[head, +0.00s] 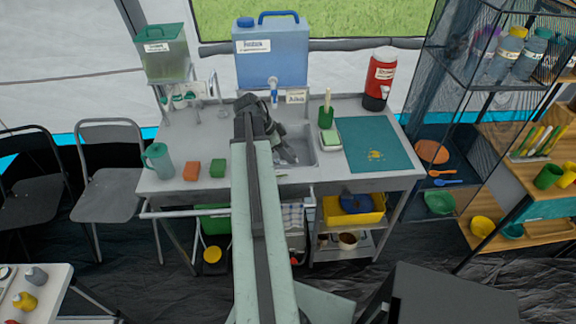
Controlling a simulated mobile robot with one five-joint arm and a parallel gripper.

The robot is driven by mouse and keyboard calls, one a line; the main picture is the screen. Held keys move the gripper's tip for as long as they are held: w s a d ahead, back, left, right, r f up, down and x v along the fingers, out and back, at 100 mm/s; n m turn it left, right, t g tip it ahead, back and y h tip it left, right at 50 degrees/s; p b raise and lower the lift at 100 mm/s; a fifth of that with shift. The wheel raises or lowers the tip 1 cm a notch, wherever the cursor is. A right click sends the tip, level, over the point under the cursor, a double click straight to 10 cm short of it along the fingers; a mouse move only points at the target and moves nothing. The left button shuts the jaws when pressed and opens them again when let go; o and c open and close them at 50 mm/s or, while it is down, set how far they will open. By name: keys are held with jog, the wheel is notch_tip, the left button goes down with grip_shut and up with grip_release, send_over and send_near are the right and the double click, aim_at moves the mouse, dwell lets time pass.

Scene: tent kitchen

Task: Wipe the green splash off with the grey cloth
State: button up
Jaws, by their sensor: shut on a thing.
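My arm reaches over the counter. Its dark end, my gripper (284,152), is at the left side of the sink, tilted down and to the right. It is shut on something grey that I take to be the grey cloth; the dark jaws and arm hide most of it. I cannot make out a green splash anywhere; my arm covers part of the worktop and sink.
The grey counter (225,128) holds a teal jug (158,160), an orange sponge (191,171), a green sponge (218,168), a blue water container (270,55), a red dispenser (379,78) and a teal mat (360,135) with yellow crumbs. A wire shelf (455,75) stands right.

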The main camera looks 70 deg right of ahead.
jog(key=shift+d+f, duration=0.4)
jog(key=shift+f, duration=0.45)
jog(key=shift+r, duration=0.1)
jog(key=shift+s, duration=0.1)
